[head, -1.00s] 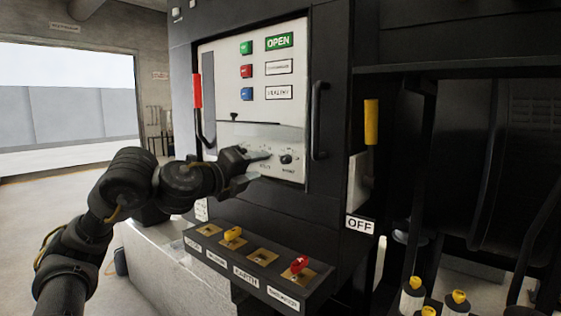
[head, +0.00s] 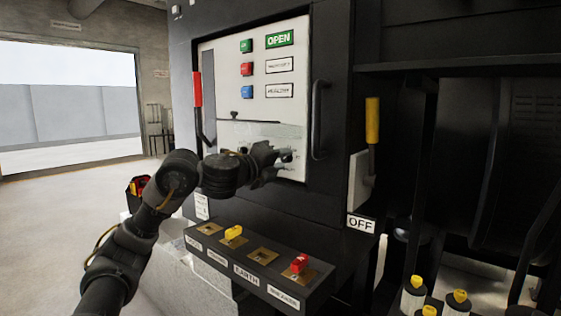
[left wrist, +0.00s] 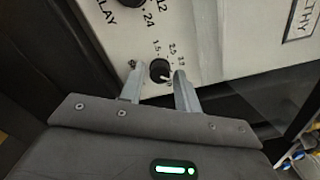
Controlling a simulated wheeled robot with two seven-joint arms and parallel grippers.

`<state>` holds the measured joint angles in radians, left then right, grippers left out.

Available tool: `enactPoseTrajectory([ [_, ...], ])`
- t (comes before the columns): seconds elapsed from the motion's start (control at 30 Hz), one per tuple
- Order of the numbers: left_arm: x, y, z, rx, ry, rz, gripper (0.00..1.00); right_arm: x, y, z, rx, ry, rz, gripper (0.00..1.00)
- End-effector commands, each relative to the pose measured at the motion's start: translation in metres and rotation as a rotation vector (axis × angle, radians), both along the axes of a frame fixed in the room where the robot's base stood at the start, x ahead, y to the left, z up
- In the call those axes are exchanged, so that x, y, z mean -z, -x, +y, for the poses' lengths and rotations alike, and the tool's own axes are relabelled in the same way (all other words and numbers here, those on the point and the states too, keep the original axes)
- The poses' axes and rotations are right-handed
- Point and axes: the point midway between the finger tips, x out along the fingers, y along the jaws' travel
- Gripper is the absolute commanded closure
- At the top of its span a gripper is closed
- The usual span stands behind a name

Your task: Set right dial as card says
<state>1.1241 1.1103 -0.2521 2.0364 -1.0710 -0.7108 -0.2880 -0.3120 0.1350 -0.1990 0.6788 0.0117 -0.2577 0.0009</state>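The right dial (left wrist: 160,70) is a small black round knob on the white panel, with printed numbers around it, among them 1.5 and 2.5. My left gripper (left wrist: 158,78) is open, with one finger on each side of this knob; I cannot tell if either finger touches it. Another black dial (left wrist: 133,2), with 12 and 24 beside it, is partly cut off at the top of the left wrist view. In the head view my left gripper (head: 280,156) is at the panel's lower right and largely covers the dials. I cannot make out a readable card. My right gripper is out of view.
A black door handle (head: 319,120) stands just right of the panel, and a red-topped handle (head: 197,90) is at its left. Below, a ledge (head: 250,270) juts out with yellow and red switches. A yellow-gripped lever (head: 372,120) is farther right.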

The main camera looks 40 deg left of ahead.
Motion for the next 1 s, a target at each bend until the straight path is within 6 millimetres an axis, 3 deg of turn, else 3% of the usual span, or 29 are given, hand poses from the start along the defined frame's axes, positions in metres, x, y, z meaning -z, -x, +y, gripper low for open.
enactPoseTrajectory([
  [0.03,0.0,0.0,0.0,0.0,0.0,0.0,0.74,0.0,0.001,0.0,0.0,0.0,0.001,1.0],
  [0.23,-0.001,0.0,-0.005,0.002,-0.001,-0.002,0.99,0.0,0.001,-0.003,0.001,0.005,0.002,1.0],
  [0.57,-0.001,0.0,0.0,0.0,0.058,0.0,0.99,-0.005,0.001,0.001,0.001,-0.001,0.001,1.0],
  [1.0,-0.002,0.0,0.0,-0.001,0.406,-0.006,0.99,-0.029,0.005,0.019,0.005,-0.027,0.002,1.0],
])
